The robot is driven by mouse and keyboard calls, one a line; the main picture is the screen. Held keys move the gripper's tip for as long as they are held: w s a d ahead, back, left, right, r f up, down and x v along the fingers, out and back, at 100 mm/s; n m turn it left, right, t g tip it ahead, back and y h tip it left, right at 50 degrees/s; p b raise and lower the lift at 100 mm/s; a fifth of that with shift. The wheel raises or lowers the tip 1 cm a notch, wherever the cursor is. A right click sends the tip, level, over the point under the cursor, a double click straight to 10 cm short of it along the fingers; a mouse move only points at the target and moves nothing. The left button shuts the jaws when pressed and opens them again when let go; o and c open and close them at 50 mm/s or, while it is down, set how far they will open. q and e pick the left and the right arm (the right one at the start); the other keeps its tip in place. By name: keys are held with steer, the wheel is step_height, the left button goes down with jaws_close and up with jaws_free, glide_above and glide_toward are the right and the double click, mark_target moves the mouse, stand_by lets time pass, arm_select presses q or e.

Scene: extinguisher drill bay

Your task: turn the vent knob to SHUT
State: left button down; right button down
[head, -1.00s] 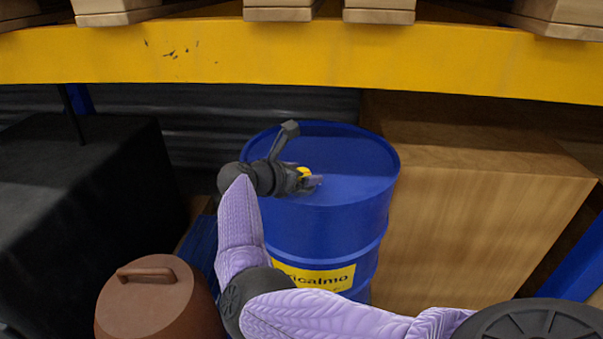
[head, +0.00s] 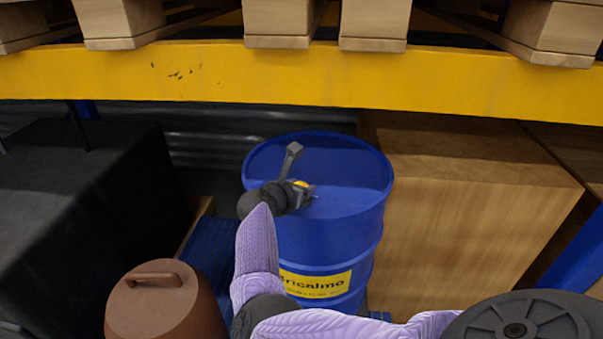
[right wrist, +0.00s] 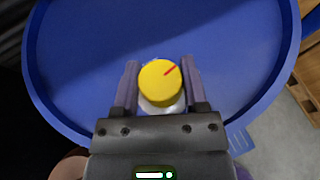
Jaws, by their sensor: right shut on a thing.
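The vent knob (right wrist: 161,83) is a yellow round cap with a red pointer line, on a pale base on top of the blue drum (head: 355,180). In the right wrist view the red line points up and to the right; no SHUT mark can be read. My right gripper (right wrist: 157,88) has one finger on each side of the knob and is shut on it. In the head view my right gripper (head: 309,194) reaches over the drum's lid and hides most of the knob (head: 301,184). My left gripper is not in view.
A yellow shelf beam (head: 290,75) with pallets above crosses over the drum. A large brown box (head: 470,220) stands at its right, a black covered block (head: 80,205) at the left. A brown lidded container (head: 160,305) is at the front left.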

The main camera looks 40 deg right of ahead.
steer(key=n+t+y+p, duration=0.1)
steer(key=n+t+p, duration=0.1)
steer(key=p, duration=0.1)
steer(key=n+t+y+p, duration=0.2)
steer(key=p, duration=0.2)
steer(key=n+t+y+p, duration=0.1)
steer(key=n+t+p, duration=0.1)
steer(key=p, duration=0.2)
steer(key=shift+r, duration=0.35)
steer(key=shift+d+f+n+t+y+p, duration=0.1)
steer(key=shift+n+t+y+p, duration=0.2)
steer(key=shift+n+y+p, duration=0.25)
steer(key=shift+f+n+t+y, duration=0.15)
steer(key=shift+n+t+y, duration=0.45)
steer(key=shift+n+y, duration=0.35)
steer(key=shift+f+n+t+y, duration=0.1)
steer(key=shift+n+t+y, duration=0.2)
steer(key=shift+n+y, duration=0.6)
steer(key=n+y+b, duration=0.1)
steer(key=n+y, duration=0.1)
steer(key=shift+f+t+y, duration=0.1)
steer(key=shift+t+y, duration=0.2)
steer(key=shift+n+y+b, duration=0.8)
steer(key=shift+n+y, duration=0.3)
steer(key=shift+y, duration=0.1)
